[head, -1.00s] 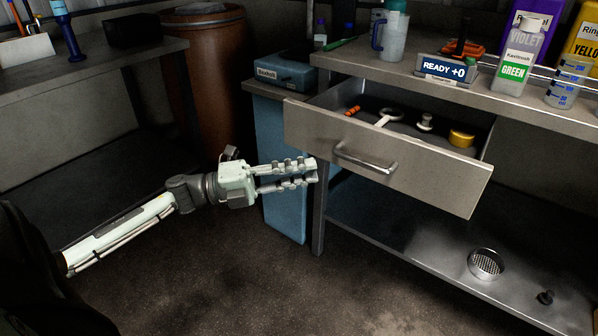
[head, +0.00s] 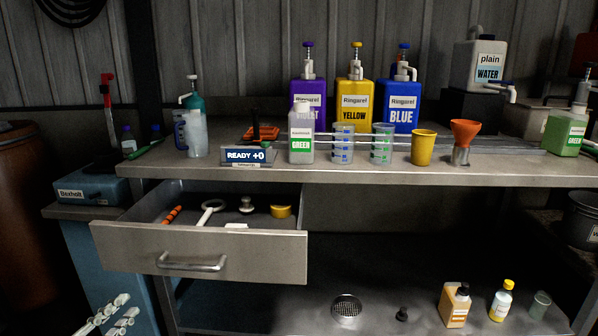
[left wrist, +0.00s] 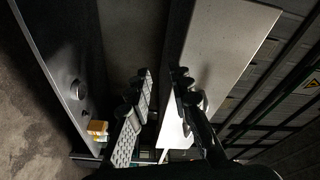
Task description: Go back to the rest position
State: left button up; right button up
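My left gripper (head: 126,308) shows at the bottom left corner of the head view, in front of and below the open drawer (head: 262,258). Its two fingers are apart with nothing between them. In the left wrist view the fingers (left wrist: 163,74) also stand apart and empty. A pale panel beside the right finger there looks like the drawer front (left wrist: 228,50). The drawer's metal handle (head: 192,264) is free in the head view. My right gripper is not in view.
The drawer juts out from the workbench (head: 370,174). It holds an orange item, a white ring-ended tool and a yellow piece (head: 281,211). Bottles, cups and a READY display (head: 249,155) stand on top. A strainer (head: 347,308) and bottles are on the lower shelf.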

pick_arm(q)
jog(key=s+a+f+n+g+y, duration=0.2)
jog(key=s+f+n+g+y, duration=0.15)
jog(key=f+n+y, duration=0.6)
jog(key=s+d+f+n+g+h, duration=0.2)
jog(key=s+d+f+g, duration=0.3)
jog(key=s+f, duration=0.4)
jog(key=s+d+f+n+g+h, duration=0.1)
jog(key=s+d+f+n+g, duration=0.2)
jog(key=s+d+f+g, duration=0.3)
jog(key=s+f, duration=0.3)
jog(key=shift+s+f+n+h, duration=0.25)
jog(key=shift+f+n+h, duration=0.1)
